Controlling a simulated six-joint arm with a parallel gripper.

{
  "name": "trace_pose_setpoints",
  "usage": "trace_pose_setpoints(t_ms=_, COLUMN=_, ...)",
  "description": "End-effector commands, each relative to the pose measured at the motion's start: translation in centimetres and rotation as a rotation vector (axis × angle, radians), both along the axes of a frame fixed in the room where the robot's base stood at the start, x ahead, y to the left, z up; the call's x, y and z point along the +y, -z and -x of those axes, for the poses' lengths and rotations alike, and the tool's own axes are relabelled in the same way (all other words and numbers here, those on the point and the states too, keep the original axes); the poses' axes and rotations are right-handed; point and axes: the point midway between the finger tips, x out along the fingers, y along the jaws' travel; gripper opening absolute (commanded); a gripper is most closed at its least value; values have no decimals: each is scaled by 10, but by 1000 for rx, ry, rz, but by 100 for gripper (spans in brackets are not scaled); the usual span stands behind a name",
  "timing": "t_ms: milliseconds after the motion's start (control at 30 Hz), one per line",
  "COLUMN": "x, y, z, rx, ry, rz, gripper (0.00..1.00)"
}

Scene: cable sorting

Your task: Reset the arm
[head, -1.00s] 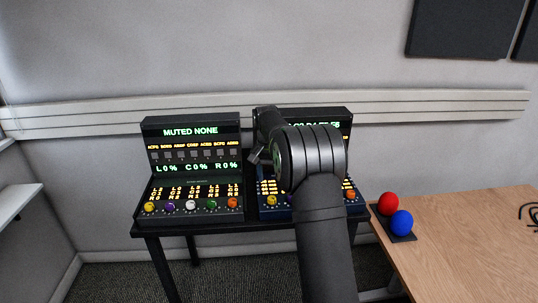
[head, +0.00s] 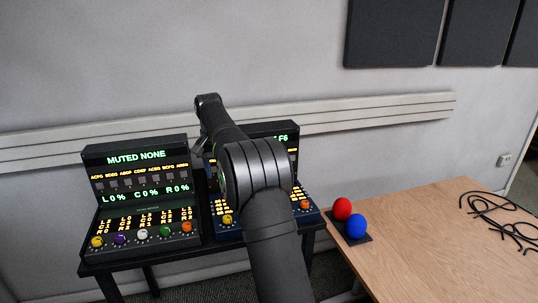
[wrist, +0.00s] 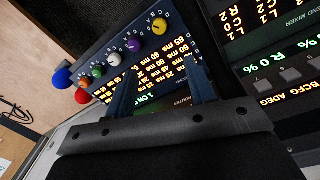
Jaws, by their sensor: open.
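My arm rises in front of the right console (head: 283,133) in the head view and hides part of it. My gripper is hidden behind my arm there. In the wrist view my gripper (wrist: 160,80) has its two dark blue fingers apart with nothing between them. Behind the fingers lies the right console's panel (wrist: 120,50), with amber text and a row of coloured knobs. I cannot tell how far the fingertips are from it.
The left console (head: 140,200) reads "MUTED NONE" and stands on a dark table. A wooden table (head: 420,235) to the right holds a red ball (head: 342,209), a blue ball (head: 357,226) and black cables (head: 500,215). A wall rail (head: 360,115) runs behind.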

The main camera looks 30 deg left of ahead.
Motion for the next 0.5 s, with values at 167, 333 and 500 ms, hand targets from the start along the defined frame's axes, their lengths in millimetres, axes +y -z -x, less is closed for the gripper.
trace_pose_setpoints(t_ms=167, x=0, y=1, z=0, rx=0, ry=0, rz=0, gripper=50)
trace_pose_setpoints(t_ms=333, x=-1, y=12, z=0, rx=0, ry=0, rz=1, gripper=50)
trace_pose_setpoints(t_ms=500, x=-2, y=41, z=-1, rx=2, ry=0, rz=2, gripper=50)
